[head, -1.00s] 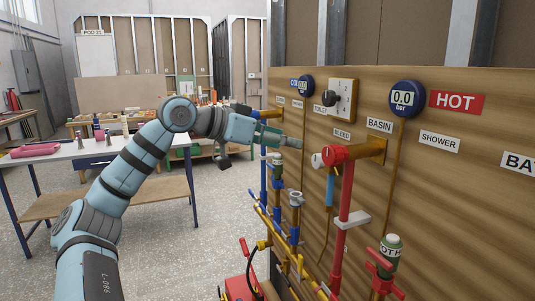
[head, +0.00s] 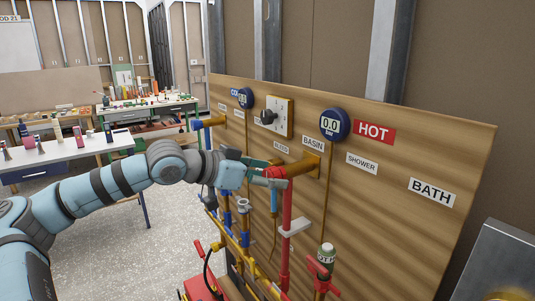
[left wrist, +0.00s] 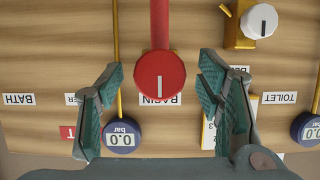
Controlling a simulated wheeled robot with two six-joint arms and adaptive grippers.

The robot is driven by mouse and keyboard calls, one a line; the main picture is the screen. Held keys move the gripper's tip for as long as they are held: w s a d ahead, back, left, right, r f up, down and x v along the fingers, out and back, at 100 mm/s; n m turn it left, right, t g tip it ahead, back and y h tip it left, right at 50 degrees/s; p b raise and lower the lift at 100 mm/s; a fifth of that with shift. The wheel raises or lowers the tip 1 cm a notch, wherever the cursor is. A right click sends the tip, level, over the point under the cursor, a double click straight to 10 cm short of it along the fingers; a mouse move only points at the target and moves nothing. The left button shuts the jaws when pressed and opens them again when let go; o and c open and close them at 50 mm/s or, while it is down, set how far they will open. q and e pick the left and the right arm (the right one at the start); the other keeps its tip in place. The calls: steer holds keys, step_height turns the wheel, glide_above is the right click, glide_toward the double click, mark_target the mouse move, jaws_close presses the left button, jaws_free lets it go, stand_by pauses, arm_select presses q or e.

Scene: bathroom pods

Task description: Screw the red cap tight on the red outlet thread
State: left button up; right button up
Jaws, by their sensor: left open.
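The red cap (left wrist: 161,77) is a round disc with a white line on its face, seen end-on in the left wrist view. It appears to sit at the end of the red outlet; the thread is hidden behind it. In the head view the cap (head: 275,172) is partly covered by my fingers. My left gripper (head: 266,170) is open at the cap. In the left wrist view its two green-padded fingers (left wrist: 162,72) stand on either side of the cap, with visible gaps. My right gripper is not in view.
A red pipe (head: 286,235) runs down from the outlet. The wooden panel (head: 400,230) is close behind. A white knob (left wrist: 260,21) on a brass fitting is near one finger in the left wrist view. The HOT gauge (head: 334,125) reads 0.0. Below stands a red-handled valve (head: 319,270).

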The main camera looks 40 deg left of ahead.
arm_select(q)
steer(key=shift+w, duration=0.1)
steer(key=shift+f, duration=0.2)
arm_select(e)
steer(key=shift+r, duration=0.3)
arm_select(q)
steer(key=c, duration=1.2)
steer(key=shift+c, duration=0.7)
steer(key=shift+d+r+m+t+y+p, duration=0.15)
steer(key=shift+m+t+y+p, duration=0.2)
steer(key=shift+m+y, duration=0.45)
steer(key=shift+m, duration=0.3)
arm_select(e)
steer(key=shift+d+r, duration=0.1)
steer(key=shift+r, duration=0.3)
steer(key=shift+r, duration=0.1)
